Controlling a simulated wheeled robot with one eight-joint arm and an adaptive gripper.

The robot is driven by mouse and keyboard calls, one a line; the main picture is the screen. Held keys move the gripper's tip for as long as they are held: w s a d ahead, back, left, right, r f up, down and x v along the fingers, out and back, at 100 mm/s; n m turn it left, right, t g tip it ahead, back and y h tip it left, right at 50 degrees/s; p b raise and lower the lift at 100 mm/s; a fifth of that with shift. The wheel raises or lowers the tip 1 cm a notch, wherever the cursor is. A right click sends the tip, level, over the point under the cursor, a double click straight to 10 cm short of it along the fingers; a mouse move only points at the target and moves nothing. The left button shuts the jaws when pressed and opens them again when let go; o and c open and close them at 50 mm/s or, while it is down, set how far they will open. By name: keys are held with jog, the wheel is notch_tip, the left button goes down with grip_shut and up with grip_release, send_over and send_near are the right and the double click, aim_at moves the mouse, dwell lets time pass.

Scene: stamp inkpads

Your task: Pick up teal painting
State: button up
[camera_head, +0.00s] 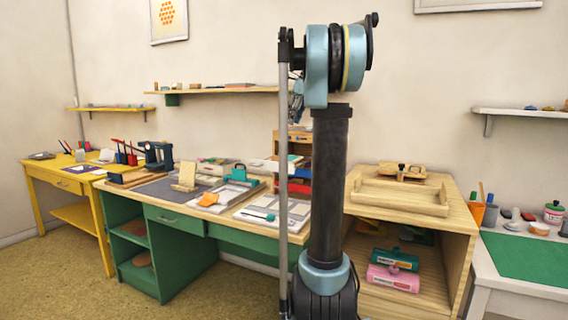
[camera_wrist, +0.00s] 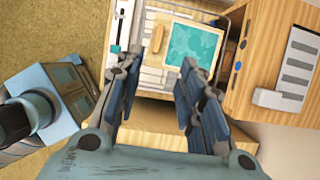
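The teal painting (camera_wrist: 192,46) is a mottled teal square with a pale border. In the wrist view it lies at the upper centre, over a light tray or rack (camera_wrist: 153,76) with grey-white panels. My gripper (camera_wrist: 157,68) is open, with nothing between its fingers. Its right fingertip shows just below the painting's lower left edge, and its left fingertip is further left, over the panels. I cannot tell the height between fingers and painting. In the head view my arm stands in front of the desk, and I cannot make out the gripper or the painting there.
A tan wooden block (camera_wrist: 158,39) lies left of the painting. A wooden cabinet (camera_wrist: 262,45) stands close on the right. The green desk (camera_head: 190,222) carries trays and papers. A wooden shelf unit (camera_head: 455,235) with rollers inside stands to the right of my arm.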

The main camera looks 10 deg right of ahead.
jog(key=x, duration=1.1)
jog(key=shift+w+a+f, duration=0.15)
jog(key=shift+w+f, duration=0.05)
jog(key=shift+f, duration=0.15)
jog(key=shift+x, duration=2.75)
jog(key=shift+s+a, duration=0.1)
jog(key=shift+s, duration=0.05)
jog(key=shift+c, duration=0.2)
grip_shut()
